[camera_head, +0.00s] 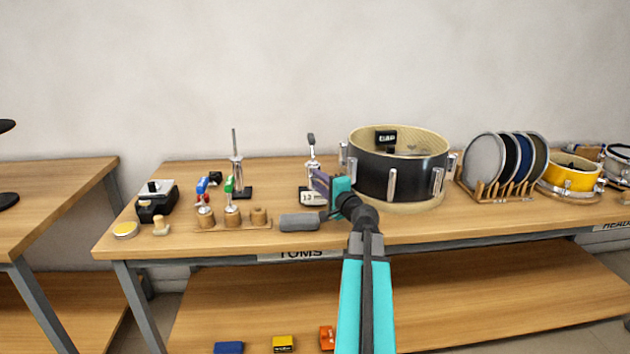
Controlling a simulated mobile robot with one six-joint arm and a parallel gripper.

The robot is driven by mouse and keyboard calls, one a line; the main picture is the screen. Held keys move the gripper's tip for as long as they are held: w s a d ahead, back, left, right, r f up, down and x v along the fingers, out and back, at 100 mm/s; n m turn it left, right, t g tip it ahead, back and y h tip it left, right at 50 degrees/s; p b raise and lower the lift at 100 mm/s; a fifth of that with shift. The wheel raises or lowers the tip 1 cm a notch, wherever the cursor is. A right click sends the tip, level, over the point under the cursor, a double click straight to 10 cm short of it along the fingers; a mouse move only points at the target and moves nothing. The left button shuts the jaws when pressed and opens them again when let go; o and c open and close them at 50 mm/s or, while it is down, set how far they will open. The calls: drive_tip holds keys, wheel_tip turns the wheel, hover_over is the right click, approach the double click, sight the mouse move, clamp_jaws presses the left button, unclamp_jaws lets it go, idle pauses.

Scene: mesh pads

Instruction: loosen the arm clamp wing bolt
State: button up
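My gripper (321,183) reaches over the table from the front, its dark fingers pointing left and away from me. Just behind it stands a small fixture (312,165) with a silver upright, a dark top piece (311,139) and a pale, marked base (313,198). The fingers overlap this fixture in the picture and hide part of it. I cannot tell if they touch it, or whether they are open or shut. A second stand (236,172) with a thin metal rod on a black base is further left. No wing bolt can be made out clearly at this size.
A black snare drum (374,178) stands close right of my gripper. Round pads (483,160) stand in a rack at right.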

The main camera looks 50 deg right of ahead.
drive_tip(key=shift+x, duration=0.8)
clamp_jaws()
drive_tip(key=shift+a+f, duration=0.1)
drive_tip(key=shift+a, duration=0.25)
drive_tip(key=shift+d, duration=0.25)
